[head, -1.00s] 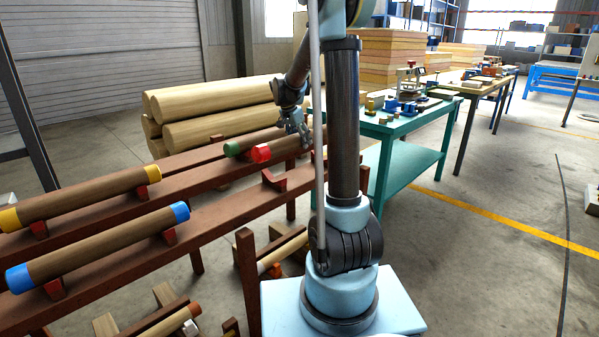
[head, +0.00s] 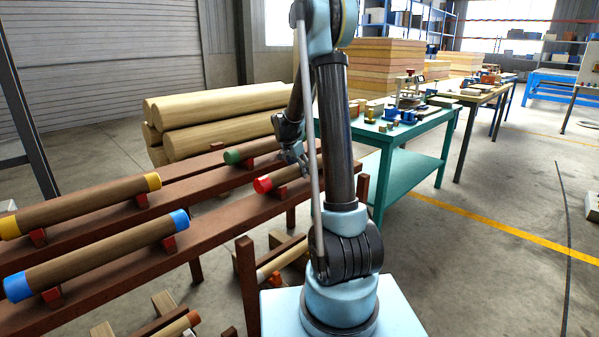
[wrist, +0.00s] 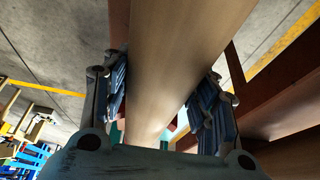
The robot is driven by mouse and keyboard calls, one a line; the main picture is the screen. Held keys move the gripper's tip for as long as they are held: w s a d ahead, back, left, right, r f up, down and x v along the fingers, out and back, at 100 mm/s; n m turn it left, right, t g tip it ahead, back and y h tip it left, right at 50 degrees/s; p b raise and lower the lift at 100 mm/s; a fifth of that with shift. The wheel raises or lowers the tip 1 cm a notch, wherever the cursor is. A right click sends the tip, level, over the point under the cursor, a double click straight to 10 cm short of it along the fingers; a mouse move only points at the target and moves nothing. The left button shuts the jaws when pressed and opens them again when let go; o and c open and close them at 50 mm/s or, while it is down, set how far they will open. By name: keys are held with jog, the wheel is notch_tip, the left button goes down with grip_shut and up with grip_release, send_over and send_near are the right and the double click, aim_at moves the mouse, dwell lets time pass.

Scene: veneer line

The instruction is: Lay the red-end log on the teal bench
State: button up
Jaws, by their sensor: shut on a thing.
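The red-end log (head: 283,179) is at the right end of the near rack rail in the head view, its red end facing left. My gripper (head: 297,158) comes down on it from above and is shut on it. In the wrist view the log's plain wooden side (wrist: 165,60) runs between my two fingers (wrist: 163,95). Its far part is hidden behind my arm in the head view. I cannot tell whether it touches the rack. The teal bench (head: 395,138) stands to the right, behind my arm, with a lower shelf.
A green-end log (head: 255,149), a yellow-end log (head: 85,205) and a blue-end log (head: 100,253) lie on the brown rack (head: 225,220). Blocks and tools (head: 405,112) crowd part of the bench top. Large logs (head: 215,135) are stacked behind the rack. Floor to the right is open.

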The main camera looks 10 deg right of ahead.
jog(key=shift+f, duration=0.2)
jog(key=o, duration=1.6)
